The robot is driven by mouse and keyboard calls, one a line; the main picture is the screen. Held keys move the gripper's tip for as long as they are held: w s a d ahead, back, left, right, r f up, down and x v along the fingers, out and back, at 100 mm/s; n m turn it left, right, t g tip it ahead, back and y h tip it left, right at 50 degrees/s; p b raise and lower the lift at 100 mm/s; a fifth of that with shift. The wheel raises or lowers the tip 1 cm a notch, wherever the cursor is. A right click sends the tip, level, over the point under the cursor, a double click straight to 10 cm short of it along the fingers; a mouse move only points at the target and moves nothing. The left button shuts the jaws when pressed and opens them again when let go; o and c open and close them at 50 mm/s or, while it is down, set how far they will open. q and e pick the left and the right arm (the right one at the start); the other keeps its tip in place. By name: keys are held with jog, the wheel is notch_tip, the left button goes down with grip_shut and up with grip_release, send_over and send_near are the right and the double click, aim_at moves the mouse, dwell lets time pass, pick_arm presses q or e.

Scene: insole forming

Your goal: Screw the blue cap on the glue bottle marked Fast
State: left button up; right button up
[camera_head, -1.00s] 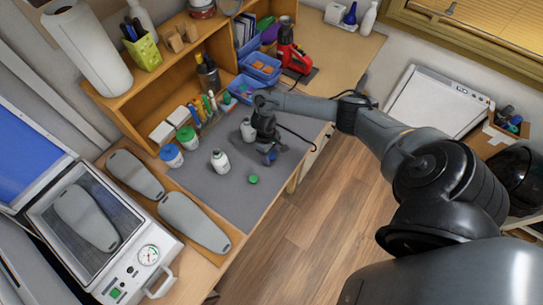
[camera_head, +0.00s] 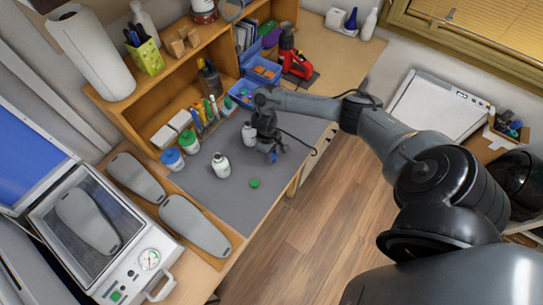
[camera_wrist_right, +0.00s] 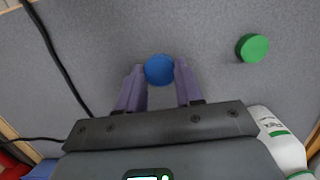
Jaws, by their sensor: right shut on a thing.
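My right gripper (camera_wrist_right: 160,82) is shut on the blue cap (camera_wrist_right: 158,69), which sits between its fingertips in the right wrist view. In the head view this gripper (camera_head: 271,155) is over the grey mat, near its right edge. A white bottle (camera_head: 249,133) stands just left of the gripper; its label is not readable. A second white bottle (camera_head: 221,166) stands further left and nearer; in the wrist view it (camera_wrist_right: 280,140) shows green bands and lettering like "Flex". A green cap (camera_head: 254,183) lies on the mat. My left gripper is not in view.
The grey mat (camera_head: 228,193) has free room around the green cap. Jars (camera_head: 172,158), pens and blue bins (camera_head: 262,71) line the back. Grey insole shapes (camera_head: 194,226) and a press (camera_head: 92,235) are at the left. A red tool (camera_head: 293,62) stands at the back right.

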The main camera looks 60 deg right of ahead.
jog(key=s+a+r+p, duration=0.1)
jog(key=s+a+r, duration=0.1)
jog(key=s+r, duration=0.6)
jog(key=shift+s+a+p, duration=0.35)
jog(key=shift+s, duration=1.3)
